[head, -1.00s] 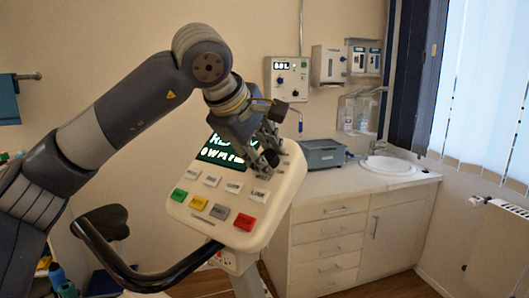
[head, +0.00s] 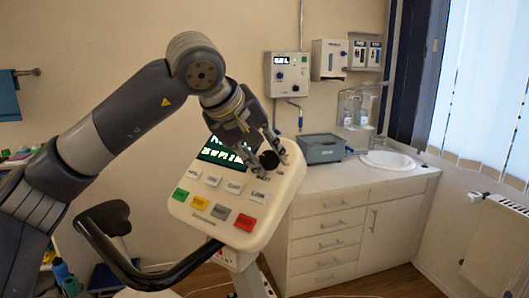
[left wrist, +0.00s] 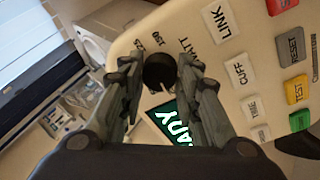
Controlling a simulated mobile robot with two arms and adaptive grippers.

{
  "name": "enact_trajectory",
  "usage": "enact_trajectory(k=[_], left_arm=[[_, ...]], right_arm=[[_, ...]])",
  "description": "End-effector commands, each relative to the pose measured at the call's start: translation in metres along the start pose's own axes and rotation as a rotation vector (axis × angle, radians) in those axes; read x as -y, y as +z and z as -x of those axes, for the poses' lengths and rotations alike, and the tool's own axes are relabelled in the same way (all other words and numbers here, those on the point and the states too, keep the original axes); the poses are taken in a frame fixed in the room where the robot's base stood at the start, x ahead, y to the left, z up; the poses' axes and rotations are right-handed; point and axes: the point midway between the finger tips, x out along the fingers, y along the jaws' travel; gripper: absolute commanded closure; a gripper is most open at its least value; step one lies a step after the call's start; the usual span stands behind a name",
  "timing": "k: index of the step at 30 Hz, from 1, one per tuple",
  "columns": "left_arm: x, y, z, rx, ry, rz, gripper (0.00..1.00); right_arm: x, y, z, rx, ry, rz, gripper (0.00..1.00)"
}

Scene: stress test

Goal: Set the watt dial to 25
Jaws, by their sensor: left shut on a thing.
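The watt dial (left wrist: 160,71) is a round black knob with a white pointer mark, on the pale console panel (head: 262,193). In the left wrist view its pointer is toward the screen side, and labels near it include WATT and 150. In the head view the dial (head: 270,160) is at the panel's upper right. My left gripper (head: 268,157) is shut on the dial, one finger on each side of it. The dark screen (head: 222,153) shows pale text, partly hidden by the gripper; I cannot read the watt figure surely. My right gripper is not in view.
Labelled buttons, including a green key (head: 181,195) and a red key (head: 245,222), lie below the dial. A black handlebar (head: 135,280) curves at the left. A counter with a sink (head: 388,163) and a grey box (head: 321,149) stands behind.

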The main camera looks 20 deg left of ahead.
Motion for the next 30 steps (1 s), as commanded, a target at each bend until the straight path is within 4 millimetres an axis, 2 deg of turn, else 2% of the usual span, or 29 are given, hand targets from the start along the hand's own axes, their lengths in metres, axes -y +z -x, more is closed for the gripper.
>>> enact_trajectory(k=[13, 14, 16, 26, 30], left_arm=[[-0.001, -0.001, 0.002, -0.003, 0.006, -0.009, 0.93], [-0.001, -0.001, 0.002, -0.003, 0.006, -0.009, 0.65], [-0.001, -0.001, 0.002, -0.002, 0.005, -0.009, 0.49], [-0.001, -0.001, 0.001, -0.001, 0.002, -0.009, 0.49], [-0.001, -0.001, 0.011, -0.002, 0.003, -0.009, 0.49]], right_arm=[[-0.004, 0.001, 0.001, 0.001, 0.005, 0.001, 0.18], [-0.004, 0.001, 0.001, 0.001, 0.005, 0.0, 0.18], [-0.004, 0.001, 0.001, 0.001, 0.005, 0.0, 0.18], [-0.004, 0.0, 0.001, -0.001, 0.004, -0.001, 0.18], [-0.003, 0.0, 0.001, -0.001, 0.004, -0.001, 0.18]])
